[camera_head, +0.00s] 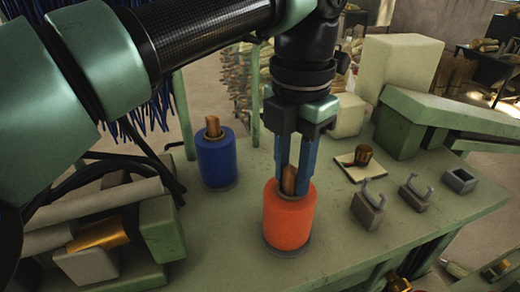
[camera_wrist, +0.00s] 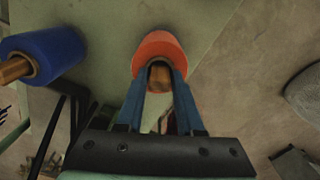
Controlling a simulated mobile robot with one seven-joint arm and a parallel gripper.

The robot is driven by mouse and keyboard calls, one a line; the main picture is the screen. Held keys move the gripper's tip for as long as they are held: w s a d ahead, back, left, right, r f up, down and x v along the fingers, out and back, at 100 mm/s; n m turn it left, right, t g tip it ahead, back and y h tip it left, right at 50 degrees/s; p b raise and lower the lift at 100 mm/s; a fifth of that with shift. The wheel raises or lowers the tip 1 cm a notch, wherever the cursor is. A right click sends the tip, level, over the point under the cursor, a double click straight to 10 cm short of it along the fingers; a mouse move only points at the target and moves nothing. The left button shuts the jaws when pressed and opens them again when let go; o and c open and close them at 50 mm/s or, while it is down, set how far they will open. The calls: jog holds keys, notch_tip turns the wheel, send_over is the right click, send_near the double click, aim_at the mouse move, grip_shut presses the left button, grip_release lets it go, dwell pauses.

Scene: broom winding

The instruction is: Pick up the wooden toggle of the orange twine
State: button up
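The orange twine (camera_head: 288,224) is an upright spool on the green bench, with its wooden toggle (camera_head: 289,180) standing out of the top. My gripper (camera_head: 291,188) points down over the spool, with one blue finger on each side of the toggle. In the wrist view, the toggle (camera_wrist: 159,77) lies between the fingertips (camera_wrist: 161,72), in front of the orange twine (camera_wrist: 158,46). The fingers are very close to the toggle; whether they press on it I cannot tell. The fingers partly hide the toggle and the spool's top. The toggle is still seated in the spool.
A blue twine spool (camera_head: 216,158) with its own wooden toggle stands to the left. To the right are two metal hooks on blocks (camera_head: 368,208), a small pad with a brown knob (camera_head: 362,157) and a square socket (camera_head: 459,180). Bare bench lies in front of them.

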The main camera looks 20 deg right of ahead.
grip_shut()
